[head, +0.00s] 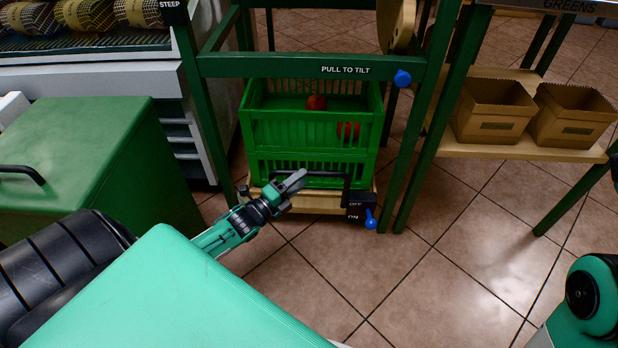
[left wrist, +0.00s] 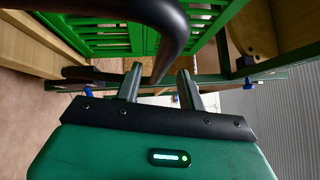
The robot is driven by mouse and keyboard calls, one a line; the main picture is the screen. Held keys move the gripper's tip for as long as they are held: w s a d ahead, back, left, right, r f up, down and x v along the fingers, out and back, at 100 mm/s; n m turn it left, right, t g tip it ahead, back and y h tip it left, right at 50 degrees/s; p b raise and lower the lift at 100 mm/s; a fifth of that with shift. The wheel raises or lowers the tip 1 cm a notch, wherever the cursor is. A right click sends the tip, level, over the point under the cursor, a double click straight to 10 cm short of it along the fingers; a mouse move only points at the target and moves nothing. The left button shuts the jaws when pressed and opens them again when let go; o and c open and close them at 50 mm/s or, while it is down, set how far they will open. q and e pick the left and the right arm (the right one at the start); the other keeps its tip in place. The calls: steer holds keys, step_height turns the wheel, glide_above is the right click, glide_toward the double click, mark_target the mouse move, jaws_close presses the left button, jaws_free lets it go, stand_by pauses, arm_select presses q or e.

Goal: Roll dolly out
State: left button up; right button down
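The dolly is a low wooden platform (head: 325,203) under the green frame, with stacked green crates (head: 310,165) on it. Several red round items lie in the top crate. A black bar handle (head: 322,175) runs along the dolly's front, beside a black OFF/ON box (head: 358,205) with a blue lever (head: 370,219) pointing down near ON. My left gripper (head: 298,182) is at the handle. In the left wrist view, its fingers (left wrist: 160,84) are spread, with the handle (left wrist: 172,35) close to their tips; I cannot tell whether they touch. My right gripper is out of view.
The green frame (head: 290,65), marked PULL TO TILT with a blue knob (head: 402,78), stands around the crates. A green cabinet (head: 75,150) is at left. A shelf (head: 510,147) with cardboard boxes (head: 493,108) is at right. Tiled floor (head: 430,260) in front is clear.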

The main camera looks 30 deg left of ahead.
arm_select(q)
steer(key=shift+b+x, duration=0.65)
steer(key=shift+x, duration=1.4)
jaws_close()
